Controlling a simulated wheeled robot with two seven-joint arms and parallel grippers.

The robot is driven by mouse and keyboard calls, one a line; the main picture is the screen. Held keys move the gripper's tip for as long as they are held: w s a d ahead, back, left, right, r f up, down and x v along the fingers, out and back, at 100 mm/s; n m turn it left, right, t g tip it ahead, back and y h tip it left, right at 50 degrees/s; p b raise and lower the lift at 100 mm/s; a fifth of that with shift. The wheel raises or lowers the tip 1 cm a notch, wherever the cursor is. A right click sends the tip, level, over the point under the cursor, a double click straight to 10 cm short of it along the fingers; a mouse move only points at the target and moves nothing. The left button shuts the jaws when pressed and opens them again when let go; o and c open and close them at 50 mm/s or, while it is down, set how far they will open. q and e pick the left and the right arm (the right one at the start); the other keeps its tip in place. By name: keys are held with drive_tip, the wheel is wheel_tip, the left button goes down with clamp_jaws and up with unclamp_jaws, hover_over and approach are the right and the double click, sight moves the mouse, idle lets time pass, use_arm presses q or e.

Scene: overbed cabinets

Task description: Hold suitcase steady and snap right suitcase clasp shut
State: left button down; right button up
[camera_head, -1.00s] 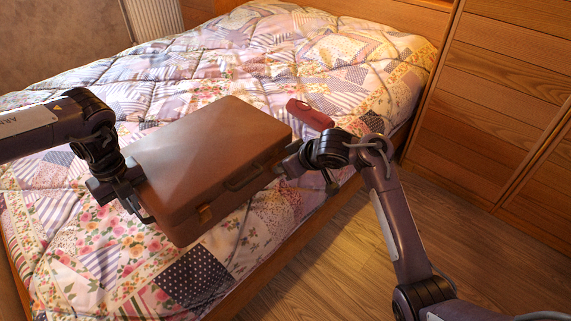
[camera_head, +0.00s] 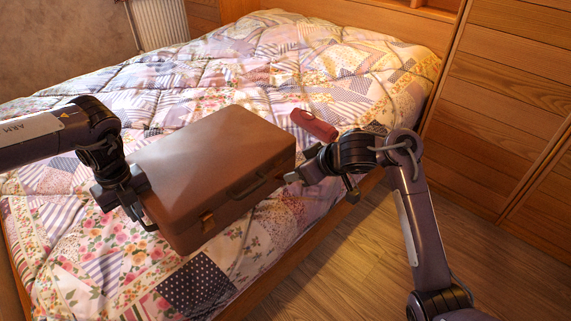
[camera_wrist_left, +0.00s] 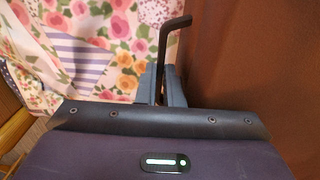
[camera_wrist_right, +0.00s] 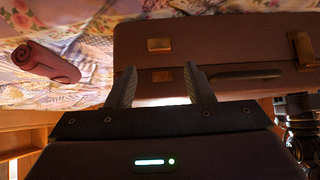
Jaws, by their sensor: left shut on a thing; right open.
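A brown suitcase (camera_head: 210,165) lies closed on the bed. Its left clasp (camera_head: 207,221) is a brass piece across the seam; it also shows in the right wrist view (camera_wrist_right: 303,48). The right clasp (camera_wrist_right: 160,45) shows as two brass pieces, one on each side of the seam, with a gap between them. The suitcase's front handle (camera_wrist_right: 245,75) lies between the clasps. My left gripper (camera_wrist_left: 163,75) is shut on a dark bent bar (camera_wrist_left: 166,40) beside the suitcase's left side. My right gripper (camera_wrist_right: 160,85) is open and empty, in front of the right clasp, apparently apart from it.
A red rolled item (camera_head: 314,123) lies on the quilt just beyond the suitcase's right end. The patchwork quilt (camera_head: 90,245) covers the bed. The wooden bed edge (camera_head: 265,285) runs below my right gripper. Wooden cabinets (camera_head: 510,110) stand at the right; the floor (camera_head: 360,270) before them is clear.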

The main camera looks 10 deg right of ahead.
drive_tip(key=v, duration=0.6)
drive_tip(key=shift+s+r, duration=0.15)
drive_tip(key=shift+s, duration=0.05)
drive_tip(key=shift+d, duration=0.1)
drive_tip(key=s+a+f+n+t+y, duration=0.1)
drive_tip(key=a+f+n+y, duration=0.1)
drive_tip(key=a+f+y, duration=0.4)
drive_tip(key=s+d+f+m+t, duration=0.2)
drive_tip(key=d+f+t, duration=0.2)
drive_tip(key=d+t, duration=0.3)
drive_tip(key=shift+g+h, duration=0.3)
drive_tip(key=x, duration=0.7)
drive_tip(key=d+x, duration=0.1)
drive_tip(key=x, duration=0.2)
drive_tip(key=shift+w+a+f, duration=0.2)
drive_tip(key=shift+w+a, duration=0.1)
drive_tip(key=shift+w, duration=0.35)
